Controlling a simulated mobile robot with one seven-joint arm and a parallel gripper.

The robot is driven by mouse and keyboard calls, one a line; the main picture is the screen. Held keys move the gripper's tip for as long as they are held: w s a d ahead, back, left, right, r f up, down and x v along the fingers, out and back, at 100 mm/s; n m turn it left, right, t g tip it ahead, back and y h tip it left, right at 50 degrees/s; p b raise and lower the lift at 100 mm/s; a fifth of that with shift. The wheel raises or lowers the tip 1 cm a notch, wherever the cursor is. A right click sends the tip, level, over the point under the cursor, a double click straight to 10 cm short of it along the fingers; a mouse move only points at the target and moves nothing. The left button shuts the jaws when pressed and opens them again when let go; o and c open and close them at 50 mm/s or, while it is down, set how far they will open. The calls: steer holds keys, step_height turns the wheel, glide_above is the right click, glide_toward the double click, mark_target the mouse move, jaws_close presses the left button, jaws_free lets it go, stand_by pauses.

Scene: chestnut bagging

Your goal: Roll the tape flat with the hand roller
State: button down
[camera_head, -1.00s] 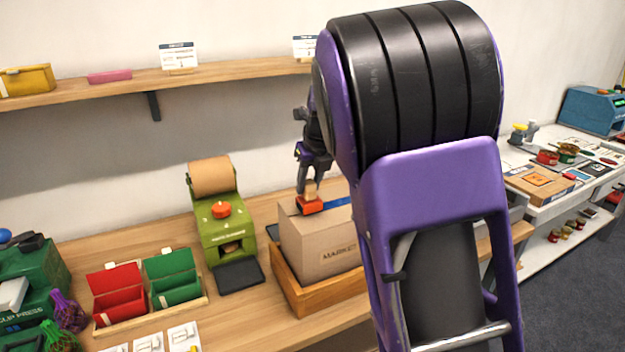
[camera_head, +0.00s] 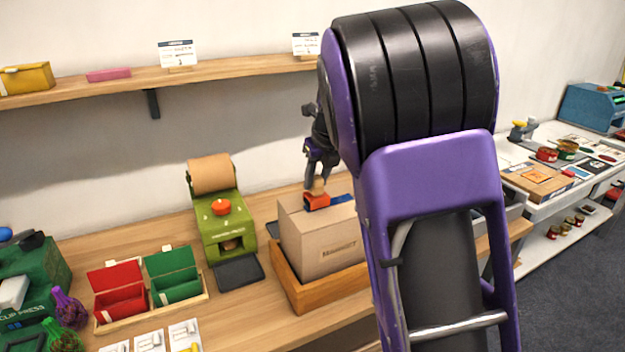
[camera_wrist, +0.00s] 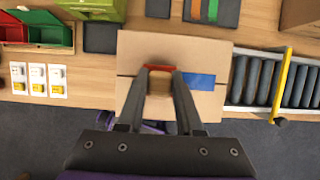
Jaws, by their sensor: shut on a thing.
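My gripper (camera_wrist: 159,82) is shut on the wooden handle of the hand roller (camera_head: 317,201). The roller has an orange-red body, which also shows in the wrist view (camera_wrist: 159,66). It is on or just above the top of the cardboard box (camera_head: 318,243); I cannot tell if it touches. The blue tape (camera_wrist: 198,81) lies along the box's middle seam, showing to the right of the roller. Any tape under the roller is hidden. In the head view my arm covers the box's right side. The box sits in a wooden tray (camera_head: 290,283).
A green tape dispenser (camera_head: 225,232) with a brown roll stands left of the box. Red (camera_head: 120,297) and green (camera_head: 173,281) open bins are farther left. A roller conveyor (camera_wrist: 262,82) lies right of the box in the wrist view. A shelf (camera_head: 220,70) runs along the wall.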

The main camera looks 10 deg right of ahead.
steer(key=shift+d, duration=0.15)
steer(key=shift+w+d, duration=0.15)
steer(key=shift+d, duration=0.45)
steer(key=shift+w+d, duration=0.2)
steer(key=shift+d, duration=0.3)
steer(key=shift+w+d, duration=0.2)
steer(key=shift+d, duration=0.35)
step_height(320, 180, up, 7)
stand_by(0.5)
